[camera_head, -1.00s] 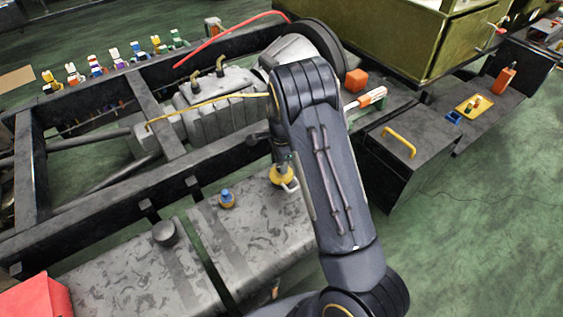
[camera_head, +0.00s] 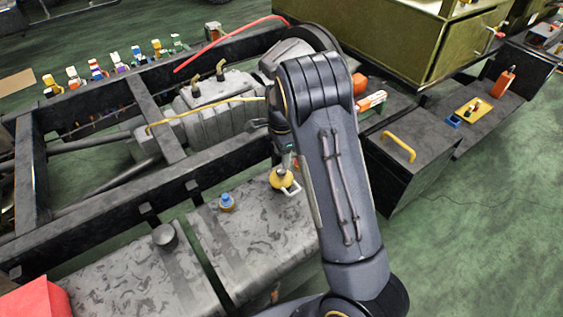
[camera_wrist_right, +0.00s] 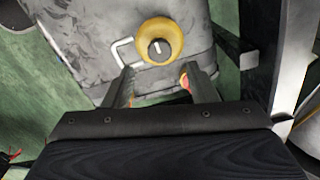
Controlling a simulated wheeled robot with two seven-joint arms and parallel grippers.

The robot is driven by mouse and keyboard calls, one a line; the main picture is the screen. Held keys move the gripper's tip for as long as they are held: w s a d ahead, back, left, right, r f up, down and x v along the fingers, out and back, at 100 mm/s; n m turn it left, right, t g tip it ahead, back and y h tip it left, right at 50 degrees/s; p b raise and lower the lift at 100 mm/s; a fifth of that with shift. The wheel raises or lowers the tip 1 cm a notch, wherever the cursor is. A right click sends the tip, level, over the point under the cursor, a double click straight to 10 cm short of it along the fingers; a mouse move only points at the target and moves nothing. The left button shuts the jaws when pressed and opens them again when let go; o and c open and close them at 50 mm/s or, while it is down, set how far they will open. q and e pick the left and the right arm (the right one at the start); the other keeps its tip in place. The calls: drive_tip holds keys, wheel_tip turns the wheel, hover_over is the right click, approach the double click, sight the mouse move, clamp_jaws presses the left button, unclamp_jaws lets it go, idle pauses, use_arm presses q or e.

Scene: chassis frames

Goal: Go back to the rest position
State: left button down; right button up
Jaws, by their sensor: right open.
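My right arm reaches in from the bottom of the head view, and its gripper (camera_head: 287,158) points down over the grey tank. The fingers are mostly hidden by the arm there. In the right wrist view the two fingers of this gripper (camera_wrist_right: 160,76) are apart with nothing held between them. A round yellow piece with a dark knob and a white bent handle (camera_wrist_right: 154,30) sits on the tank just beyond the fingertips. It also shows in the head view (camera_head: 281,181). My left gripper is not in view.
The grey tanks (camera_head: 130,275) lie along the black chassis frame (camera_head: 90,235). A blue cap (camera_head: 227,201) stands on the right tank. A black box with a yellow handle (camera_head: 410,165) is right of my arm. Green floor (camera_head: 480,240) is clear at the lower right.

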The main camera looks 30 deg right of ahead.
drive_tip(key=shift+r, duration=0.95)
drive_tip(key=shift+r, duration=0.1)
drive_tip(key=s+a+r+n+t+y+p, duration=0.1)
drive_tip(key=s+a+r+n+t+y, duration=0.15)
drive_tip(key=s+r+n, duration=0.4)
drive_tip(key=s+a+r+n+t+y+p, duration=0.1)
drive_tip(key=s+a+r+n+y, duration=0.2)
drive_tip(key=s+r, duration=0.65)
drive_tip(key=s+a+n+t+h, duration=0.1)
drive_tip(key=s+a+n, duration=0.2)
drive_tip(key=s, duration=0.3)
drive_tip(key=s+a+r+n+t+p, duration=0.1)
drive_tip(key=s+a+n, duration=0.2)
drive_tip(key=s+n, duration=0.2)
drive_tip(key=shift+s+a+r+h, duration=0.15)
drive_tip(key=shift+s+a+h, duration=0.15)
drive_tip(key=shift+s, duration=0.85)
drive_tip(key=shift+n, duration=0.25)
